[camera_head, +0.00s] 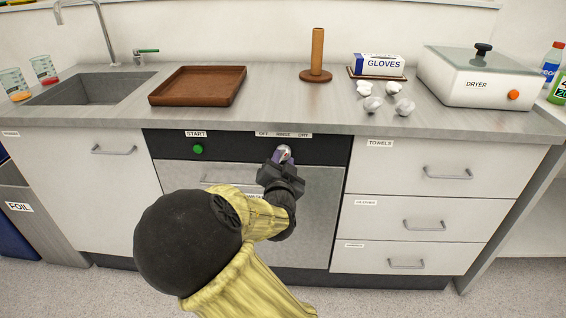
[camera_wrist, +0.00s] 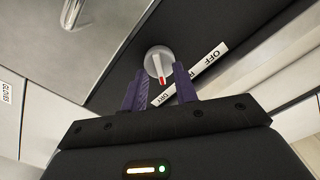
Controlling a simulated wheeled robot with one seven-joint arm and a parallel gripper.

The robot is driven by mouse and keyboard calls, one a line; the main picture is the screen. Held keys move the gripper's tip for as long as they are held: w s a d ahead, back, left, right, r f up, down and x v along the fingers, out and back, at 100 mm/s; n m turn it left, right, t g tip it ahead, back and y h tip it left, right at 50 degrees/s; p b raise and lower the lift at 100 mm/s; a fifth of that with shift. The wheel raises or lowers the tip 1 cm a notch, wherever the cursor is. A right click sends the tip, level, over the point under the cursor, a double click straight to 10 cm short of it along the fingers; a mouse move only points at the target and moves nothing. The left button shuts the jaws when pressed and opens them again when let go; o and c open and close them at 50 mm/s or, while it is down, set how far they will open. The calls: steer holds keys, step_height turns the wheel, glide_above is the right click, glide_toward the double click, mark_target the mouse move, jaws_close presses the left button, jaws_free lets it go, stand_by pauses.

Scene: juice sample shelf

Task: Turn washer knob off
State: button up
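The washer knob (camera_head: 284,150) is a round silver-grey dial on the black washer panel, under a white label (camera_head: 284,135) reading OFF, RINSE, DRY. In the wrist view the knob (camera_wrist: 155,57) shows a raised ridge with a red mark, which points toward the DRY side of the label (camera_wrist: 209,60). My gripper (camera_head: 283,162) is in front of the knob. In the wrist view my gripper (camera_wrist: 160,76) is open, its two purple fingers apart with the knob between and just beyond their tips. I cannot tell whether either finger touches it. One finger hides part of the label.
A green START button (camera_head: 198,149) is left of the knob, and a door handle (camera_head: 229,183) is below. The counter above holds a brown tray (camera_head: 197,86), a wooden post (camera_head: 317,52), a gloves box (camera_head: 378,64) and a dryer (camera_head: 482,78). Drawers (camera_head: 432,172) stand right.

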jaws_close()
steer(key=n+p, duration=0.3)
steer(key=shift+r, duration=0.15)
steer(key=n+p, duration=0.2)
steer(key=n, duration=0.2)
steer(key=shift+a+p, duration=0.1)
steer(key=shift+p, duration=0.25)
steer(key=n+p, duration=0.3)
steer(key=n, duration=0.1)
steer(key=shift+a, duration=0.1)
steer(key=shift+f+n+p, duration=0.2)
steer(key=shift+n+p, duration=0.6)
steer(key=shift+n, duration=0.7)
